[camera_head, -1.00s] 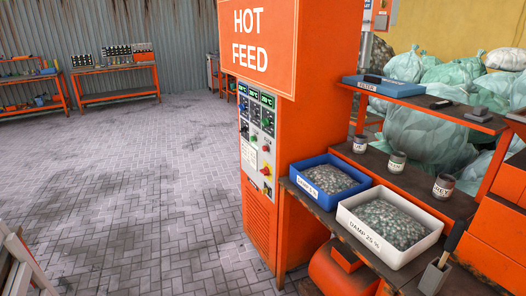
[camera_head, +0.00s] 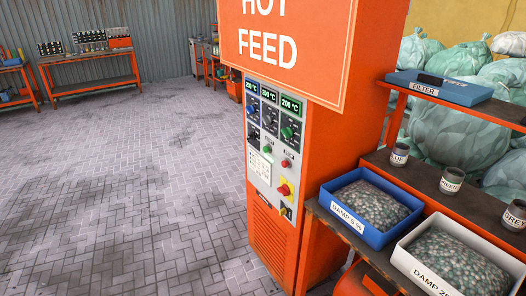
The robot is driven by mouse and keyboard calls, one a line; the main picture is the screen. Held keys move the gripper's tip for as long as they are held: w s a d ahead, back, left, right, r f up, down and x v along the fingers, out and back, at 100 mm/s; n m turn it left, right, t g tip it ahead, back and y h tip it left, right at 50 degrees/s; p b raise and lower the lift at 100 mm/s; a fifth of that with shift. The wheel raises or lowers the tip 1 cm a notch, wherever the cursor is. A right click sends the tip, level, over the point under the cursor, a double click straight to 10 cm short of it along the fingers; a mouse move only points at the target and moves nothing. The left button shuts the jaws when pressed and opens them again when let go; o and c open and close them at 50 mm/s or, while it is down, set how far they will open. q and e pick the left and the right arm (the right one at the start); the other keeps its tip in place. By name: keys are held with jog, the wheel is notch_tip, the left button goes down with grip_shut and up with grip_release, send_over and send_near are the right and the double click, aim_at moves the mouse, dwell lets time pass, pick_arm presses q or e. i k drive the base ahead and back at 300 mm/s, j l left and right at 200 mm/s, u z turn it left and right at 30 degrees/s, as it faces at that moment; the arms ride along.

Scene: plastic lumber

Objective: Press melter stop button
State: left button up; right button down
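The orange machine (camera_head: 345,150) with a "HOT FEED" sign stands in the middle of the view. Its grey control panel (camera_head: 262,178) faces left and has three displays at the top, each reading 200 °C. Below them are dark, blue and green knobs. Small label text is unreadable, so I cannot tell which control is the melter stop. Neither of my grippers is in view.
A blue tray (camera_head: 329,203) marked "DAMP 5 %" and a white tray (camera_head: 402,261) of pellets sit on a bench right of the machine. Several small jars and a blue filter box (camera_head: 455,92) are on shelves behind. The paved floor (camera_head: 140,210) at left is open.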

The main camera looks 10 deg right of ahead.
aim_at(284, 163)
jog(key=i+j, duration=0.25)
jog(key=i, duration=0.2)
jog(key=i+j, duration=0.3)
jog(key=i, duration=0.2)
jog(key=i+j, duration=0.25)
jog(key=i, duration=0.2)
jog(key=u, duration=0.05)
